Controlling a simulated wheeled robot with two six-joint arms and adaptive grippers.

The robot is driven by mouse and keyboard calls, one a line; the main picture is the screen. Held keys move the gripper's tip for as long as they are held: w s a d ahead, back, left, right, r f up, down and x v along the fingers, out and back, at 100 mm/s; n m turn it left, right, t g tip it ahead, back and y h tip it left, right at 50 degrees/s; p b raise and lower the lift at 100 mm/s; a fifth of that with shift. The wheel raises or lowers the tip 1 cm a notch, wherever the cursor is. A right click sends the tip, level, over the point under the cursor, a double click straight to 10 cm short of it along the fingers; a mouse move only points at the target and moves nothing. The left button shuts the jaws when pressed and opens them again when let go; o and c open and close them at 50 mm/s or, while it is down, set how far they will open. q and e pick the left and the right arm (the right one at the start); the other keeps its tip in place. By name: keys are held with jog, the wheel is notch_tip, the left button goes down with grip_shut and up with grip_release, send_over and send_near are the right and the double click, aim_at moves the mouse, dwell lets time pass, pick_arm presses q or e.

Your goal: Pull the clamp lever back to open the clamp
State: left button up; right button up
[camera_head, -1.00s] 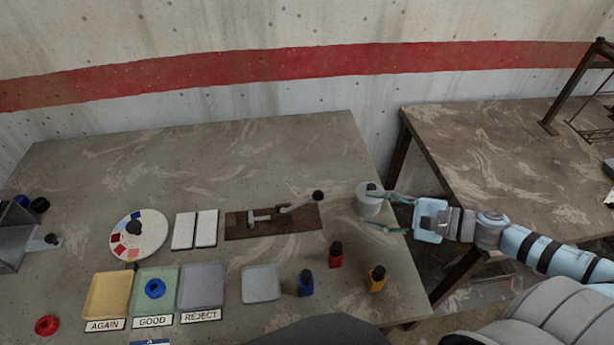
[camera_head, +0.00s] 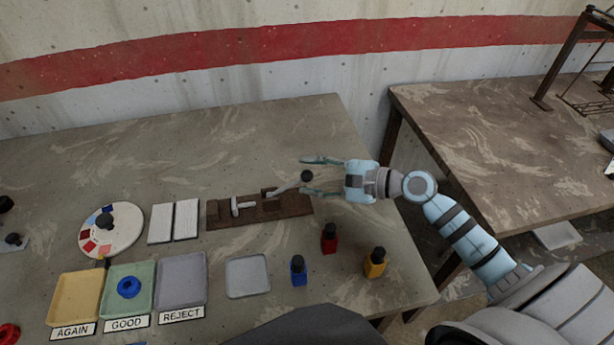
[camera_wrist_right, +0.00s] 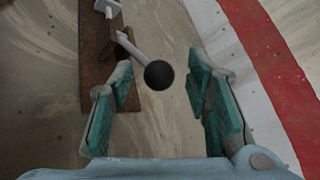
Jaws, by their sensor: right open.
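The clamp sits on a brown wooden base (camera_head: 285,207) on the table. Its grey lever (camera_head: 284,189) slants up to the right and ends in a black ball knob (camera_head: 306,176). My right gripper (camera_head: 312,176) is open, with the knob between its fingertips in the head view. In the right wrist view the knob (camera_wrist_right: 159,75) lies between the tips of the open green-padded fingers (camera_wrist_right: 160,85), with gaps on both sides. The clamp's grey T-shaped part (camera_head: 240,206) is on the base's left half. My left gripper is not in view.
Red (camera_head: 329,238), blue (camera_head: 298,270) and yellow (camera_head: 375,262) black-capped bottles stand in front of the clamp. A grey tray (camera_head: 247,277) and labelled trays AGAIN, GOOD and REJECT (camera_head: 181,282) lie to the left. The table behind the clamp is clear.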

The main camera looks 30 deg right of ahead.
jog(key=shift+x, duration=0.9)
jog(key=shift+s+r, duration=0.1)
grip_shut()
jog(key=shift+r, duration=0.1)
